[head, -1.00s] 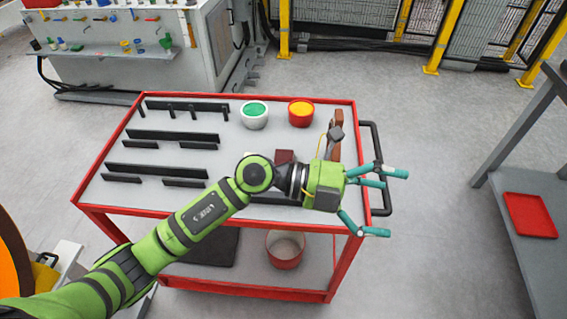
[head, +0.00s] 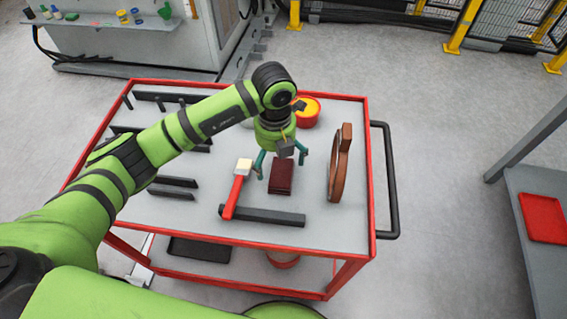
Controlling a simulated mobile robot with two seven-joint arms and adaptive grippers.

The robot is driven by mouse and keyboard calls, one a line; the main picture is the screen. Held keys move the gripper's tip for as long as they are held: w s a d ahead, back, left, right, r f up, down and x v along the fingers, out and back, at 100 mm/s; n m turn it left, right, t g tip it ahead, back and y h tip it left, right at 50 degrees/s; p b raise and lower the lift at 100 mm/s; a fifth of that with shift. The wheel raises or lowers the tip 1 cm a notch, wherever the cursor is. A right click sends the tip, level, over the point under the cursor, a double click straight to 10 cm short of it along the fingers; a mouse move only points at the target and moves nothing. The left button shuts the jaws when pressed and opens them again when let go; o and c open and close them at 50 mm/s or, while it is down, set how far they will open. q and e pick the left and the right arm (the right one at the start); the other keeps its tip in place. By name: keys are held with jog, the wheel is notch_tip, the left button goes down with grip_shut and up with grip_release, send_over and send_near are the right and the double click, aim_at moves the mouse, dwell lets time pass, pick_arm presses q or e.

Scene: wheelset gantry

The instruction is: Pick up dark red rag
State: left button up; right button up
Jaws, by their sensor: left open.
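The dark red rag (head: 281,179) lies folded on the top shelf of the red-framed cart (head: 335,222), right of the hammer's pale head. My left gripper (head: 280,164) points down just behind and above the rag, with its teal fingers spread open and nothing between them. I cannot tell whether a fingertip touches the rag. My right gripper is not in view.
A hammer with a red handle (head: 234,197) lies left of the rag, by a black bar (head: 262,216). A brown ring-shaped tool (head: 340,165) stands to the right. A red tub with yellow content (head: 307,112) is behind. Black racks fill the cart's left side.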

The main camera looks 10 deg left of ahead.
aim_at(277, 170)
pick_arm(q)
jog(key=f, duration=0.1)
jog(key=f+p, duration=0.2)
jog(key=shift+s+f, duration=0.1)
jog(key=shift+s, duration=0.15)
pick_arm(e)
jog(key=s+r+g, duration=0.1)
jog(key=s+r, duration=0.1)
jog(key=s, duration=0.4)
pick_arm(q)
jog(key=shift+w+f, duration=0.2)
jog(key=shift+f, duration=1.05)
jog(key=c, duration=1)
jog(key=shift+c, duration=0.2)
jog(key=shift+r, duration=0.4)
notch_tip(277, 170, up, 8)
jog(key=b, duration=0.2)
jog(key=shift+r+b, duration=0.25)
jog(key=shift+b, duration=0.05)
jog(key=shift+r, duration=0.4)
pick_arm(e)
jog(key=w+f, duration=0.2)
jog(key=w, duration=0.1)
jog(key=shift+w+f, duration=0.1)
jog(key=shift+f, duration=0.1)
